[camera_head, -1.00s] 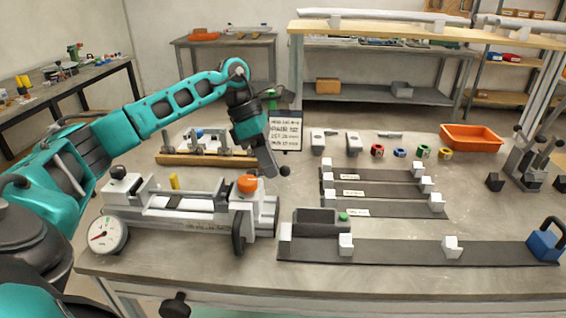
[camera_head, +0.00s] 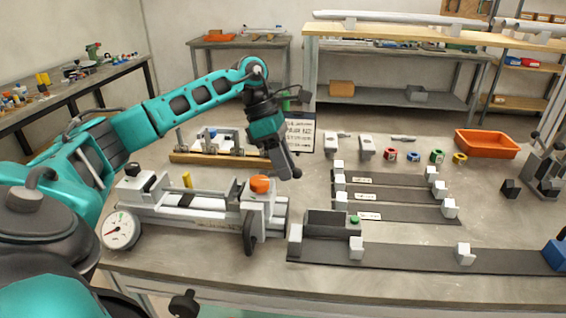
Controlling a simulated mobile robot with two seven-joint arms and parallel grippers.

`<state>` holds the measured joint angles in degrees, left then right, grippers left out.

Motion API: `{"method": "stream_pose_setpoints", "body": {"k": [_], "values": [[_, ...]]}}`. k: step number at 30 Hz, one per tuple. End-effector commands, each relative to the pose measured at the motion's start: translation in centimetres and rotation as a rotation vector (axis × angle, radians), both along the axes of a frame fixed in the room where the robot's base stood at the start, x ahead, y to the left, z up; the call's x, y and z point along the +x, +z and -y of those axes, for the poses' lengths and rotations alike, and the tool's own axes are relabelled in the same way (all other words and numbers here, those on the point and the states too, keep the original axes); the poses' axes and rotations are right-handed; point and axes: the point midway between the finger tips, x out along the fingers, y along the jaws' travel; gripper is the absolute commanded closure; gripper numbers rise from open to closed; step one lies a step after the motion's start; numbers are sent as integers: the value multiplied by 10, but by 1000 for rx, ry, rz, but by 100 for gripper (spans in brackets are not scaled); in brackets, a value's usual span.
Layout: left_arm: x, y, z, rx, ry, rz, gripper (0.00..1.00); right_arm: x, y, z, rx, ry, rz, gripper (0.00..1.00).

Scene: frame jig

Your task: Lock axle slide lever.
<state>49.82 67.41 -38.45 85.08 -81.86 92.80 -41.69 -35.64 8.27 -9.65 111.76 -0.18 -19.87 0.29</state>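The grey slide jig (camera_head: 165,212) lies on the near left of the bench. It has an orange knob (camera_head: 260,184) on its right block and a black lever (camera_head: 250,232) hanging at its front right. A black knob (camera_head: 132,169) tops its left end, and a round dial gauge (camera_head: 121,230) is at its front left. My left gripper (camera_head: 293,170) points down just behind and right of the orange knob, apart from it in the picture. Its fingers are dark and seen from the side, so their opening is unclear. My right gripper is out of view.
A wooden-based fixture (camera_head: 220,157) stands behind the jig, and a printed sign (camera_head: 300,134) is close behind my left gripper. Dark rails with white blocks (camera_head: 400,255) lie to the right. Coloured rings (camera_head: 390,154) and an orange tray (camera_head: 487,144) are further back.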

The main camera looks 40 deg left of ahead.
Motion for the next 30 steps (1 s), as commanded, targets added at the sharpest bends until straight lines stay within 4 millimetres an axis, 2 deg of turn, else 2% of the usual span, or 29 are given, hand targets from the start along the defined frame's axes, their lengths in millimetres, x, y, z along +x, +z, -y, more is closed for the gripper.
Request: {"method": "stream_pose_setpoints", "body": {"k": [5,8,11,21,25,30], "values": [[-1,0,-2,4,3,-4,63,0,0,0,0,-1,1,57],[-1,7,-5,4,5,-3,63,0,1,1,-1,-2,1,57],[-2,22,-12,4,5,-2,63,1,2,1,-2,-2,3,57],[-6,90,-42,2,2,2,63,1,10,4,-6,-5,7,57],[-8,106,-49,0,1,0,63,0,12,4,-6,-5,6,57],[-9,115,-54,1,0,-2,63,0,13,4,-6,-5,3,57]]}}
